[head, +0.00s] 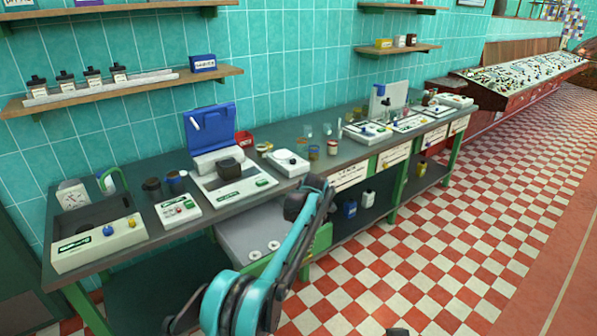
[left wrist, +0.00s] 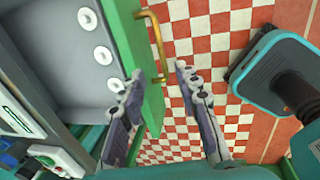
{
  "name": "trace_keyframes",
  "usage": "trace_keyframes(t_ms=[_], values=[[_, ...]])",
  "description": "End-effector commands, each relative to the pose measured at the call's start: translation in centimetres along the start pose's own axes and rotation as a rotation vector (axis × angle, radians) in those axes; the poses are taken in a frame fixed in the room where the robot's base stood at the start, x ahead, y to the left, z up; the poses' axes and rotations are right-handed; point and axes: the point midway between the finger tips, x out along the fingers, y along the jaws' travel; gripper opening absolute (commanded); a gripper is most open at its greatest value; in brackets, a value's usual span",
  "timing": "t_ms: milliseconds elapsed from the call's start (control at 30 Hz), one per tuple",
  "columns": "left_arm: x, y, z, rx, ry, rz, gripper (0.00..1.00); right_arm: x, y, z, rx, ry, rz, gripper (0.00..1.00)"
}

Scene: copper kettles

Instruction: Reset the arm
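My left arm (head: 285,250) rises from the bottom of the head view and reaches over the open drawer below the counter. In the left wrist view my left gripper (left wrist: 158,72) is open, its two dark fingers apart with nothing held between them. The fingertips are close to the brass handle (left wrist: 155,35) on the green drawer front (left wrist: 130,30); I cannot tell whether they touch it. The grey drawer (head: 245,235) stands pulled out and holds several white round discs (left wrist: 102,55). My right gripper is not recognisable in either view.
The long counter (head: 130,255) carries scales, cups, jars and a blue-lidded device (head: 210,130). Shelves (head: 120,90) hang on the teal tiled wall. Bottles stand on the lower shelf (head: 395,205). The red-and-white checkered floor (head: 440,250) to the right is clear.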

Motion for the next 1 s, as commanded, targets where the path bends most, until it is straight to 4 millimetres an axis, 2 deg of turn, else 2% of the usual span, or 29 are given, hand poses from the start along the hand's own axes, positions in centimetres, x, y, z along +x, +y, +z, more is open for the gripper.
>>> trace_keyframes(t_ms=[133,267,400,600,800,1000], values=[[-2.4,0.6,-1.7,0.096,-0.020,0.009,0.33,0.0,0.0,0.0,0.000,0.000,0.000,0.40],[-6.4,1.1,-5.3,0.299,-0.057,0.034,0.33,0.0,0.0,0.0,0.000,0.000,0.000,0.40],[-10.6,0.8,-10.4,0.563,-0.094,0.085,0.33,0.0,0.0,0.0,0.000,0.000,0.000,0.40],[-14.9,-1.6,-18.3,0.939,-0.120,0.182,0.33,0.0,0.0,0.0,0.000,0.000,0.000,0.40],[-16.6,-5.7,-26.1,1.310,-0.102,0.299,0.33,0.0,0.0,0.0,0.000,0.000,0.000,0.40],[-15.6,-11.0,-33.3,1.671,-0.031,0.425,0.33,0.0,0.0,0.0,0.000,0.000,0.000,0.40]])
